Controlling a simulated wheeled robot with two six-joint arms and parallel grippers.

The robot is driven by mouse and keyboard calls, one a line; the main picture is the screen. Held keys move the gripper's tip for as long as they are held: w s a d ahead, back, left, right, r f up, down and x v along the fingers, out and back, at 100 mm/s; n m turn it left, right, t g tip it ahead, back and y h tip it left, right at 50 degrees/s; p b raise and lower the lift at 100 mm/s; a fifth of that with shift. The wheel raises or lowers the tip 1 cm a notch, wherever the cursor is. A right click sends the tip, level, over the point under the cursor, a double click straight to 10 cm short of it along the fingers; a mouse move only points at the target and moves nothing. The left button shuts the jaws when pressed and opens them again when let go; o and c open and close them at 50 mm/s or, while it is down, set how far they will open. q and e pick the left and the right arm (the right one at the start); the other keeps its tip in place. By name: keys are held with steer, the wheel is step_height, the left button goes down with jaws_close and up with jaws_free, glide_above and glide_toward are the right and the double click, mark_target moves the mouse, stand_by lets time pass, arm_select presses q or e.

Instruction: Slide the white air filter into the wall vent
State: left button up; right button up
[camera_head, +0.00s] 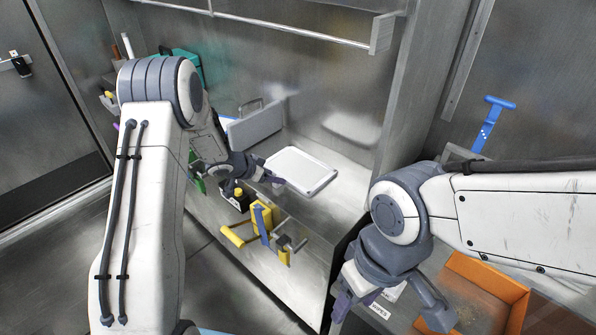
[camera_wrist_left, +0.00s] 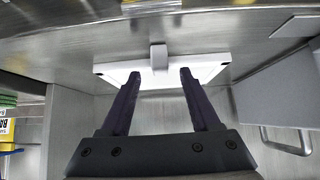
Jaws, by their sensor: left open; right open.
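The white air filter (camera_head: 303,168) appears to be the flat white rectangular panel with a raised rim, lying on the metal shelf in the head view. My left gripper (camera_head: 274,176) is at the panel's left side. Its two fingers (camera_wrist_left: 160,76) are apart with the tab between their tips; contact is not clear. My right gripper (camera_head: 392,306) is open and empty at lower right. I cannot make out the wall vent.
A grey case with a handle (camera_head: 256,128) stands behind the panel. An orange box (camera_head: 487,280) sits below my right arm, and a blue tool (camera_head: 490,122) stands at right. The shelf right of the panel is clear.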

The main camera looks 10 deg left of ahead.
arm_select(q)
steer(key=shift+x, duration=0.9)
jaws_close()
steer(key=shift+r, duration=0.1)
steer(key=shift+r, duration=0.65)
step_height(320, 180, up, 3)
steer(key=shift+r+p, duration=0.1)
steer(key=shift+p, duration=0.65)
steer(key=s+a+r+n+t+y+p, duration=0.1)
steer(key=s+r+n+y+p, duration=0.1)
steer(key=s+r+n+y, duration=0.3)
steer(key=shift+s+a+r+n+t, duration=0.3)
steer(key=shift+s+r+n, duration=0.6)
steer(key=shift+s+r, duration=1.4)
